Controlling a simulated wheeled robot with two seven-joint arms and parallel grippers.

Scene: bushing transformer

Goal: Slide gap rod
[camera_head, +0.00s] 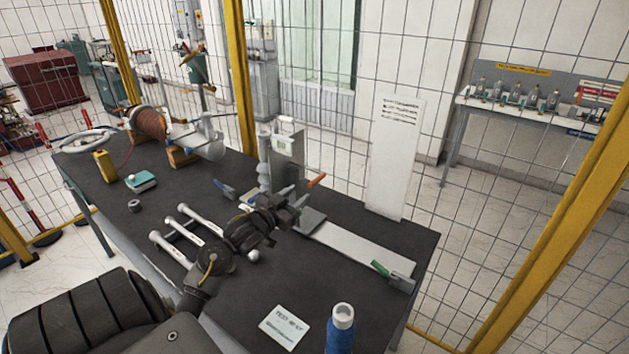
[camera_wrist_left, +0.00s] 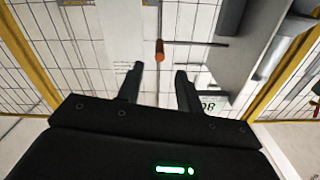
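The gap rod shows an orange handle (camera_head: 316,180) just beyond my left gripper (camera_head: 294,196) in the head view. In the left wrist view the orange handle (camera_wrist_left: 160,50) is ahead of the fingers, roughly in line with the gap between them, and a thin dark rod (camera_wrist_left: 195,43) runs right from it toward a grey body. The left gripper (camera_wrist_left: 160,88) is open, its two dark fingers apart with nothing between them. The handle looks apart from the fingertips. In the head view my arm and gripper hide part of the apparatus. My right gripper is not in view.
A grey upright unit (camera_head: 287,152) stands behind the gripper. A long pale plate (camera_head: 350,245) runs right to a small green-topped block (camera_head: 392,272). A blue bottle (camera_head: 341,330) and a white card (camera_head: 284,327) are at the front. A white panel (camera_head: 393,160) stands at the back edge.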

